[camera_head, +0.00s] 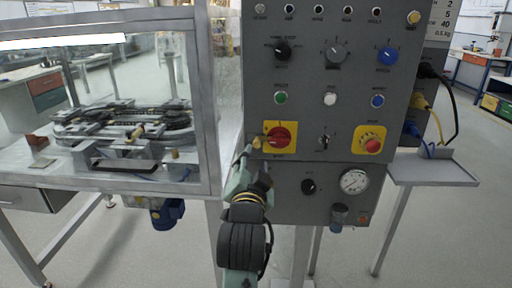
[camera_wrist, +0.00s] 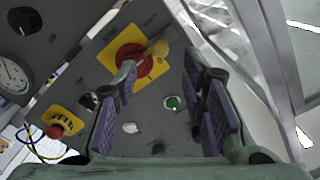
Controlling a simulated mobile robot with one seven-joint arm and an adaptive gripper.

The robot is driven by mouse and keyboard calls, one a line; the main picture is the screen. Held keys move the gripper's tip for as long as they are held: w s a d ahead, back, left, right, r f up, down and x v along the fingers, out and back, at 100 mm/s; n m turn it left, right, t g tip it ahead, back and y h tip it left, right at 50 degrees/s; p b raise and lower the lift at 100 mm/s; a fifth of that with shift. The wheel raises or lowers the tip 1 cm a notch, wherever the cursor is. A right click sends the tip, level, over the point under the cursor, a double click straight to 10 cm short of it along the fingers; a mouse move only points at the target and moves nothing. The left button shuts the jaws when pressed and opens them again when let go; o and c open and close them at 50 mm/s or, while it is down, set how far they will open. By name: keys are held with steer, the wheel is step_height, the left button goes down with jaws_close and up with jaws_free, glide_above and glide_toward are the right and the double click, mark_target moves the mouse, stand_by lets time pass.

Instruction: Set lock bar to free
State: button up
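A red rotary switch (camera_head: 281,136) on a yellow plate sits on the grey control panel; it also shows in the wrist view (camera_wrist: 132,56). A small tan-brass piece (camera_wrist: 157,48) sticks out beside the red knob. I cannot tell for sure whether this piece is the lock bar; no label for it is readable. My gripper (camera_wrist: 166,82) is open, with purple-padded fingers apart and nothing between them. In the head view my gripper (camera_head: 254,162) is just below and left of the red switch, partly hidden by my arm.
A glazed enclosure (camera_head: 212,120) with a track inside stands left of the panel. A yellow-plated red button (camera_head: 372,145), a gauge (camera_head: 354,182) and several knobs share the panel. A grey shelf (camera_head: 432,172) with cables is at right.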

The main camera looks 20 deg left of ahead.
mark_target(256, 146)
steer(key=p+x, duration=0.2)
steer(key=x, duration=0.8)
steer(key=shift+c, duration=0.5)
jaws_close()
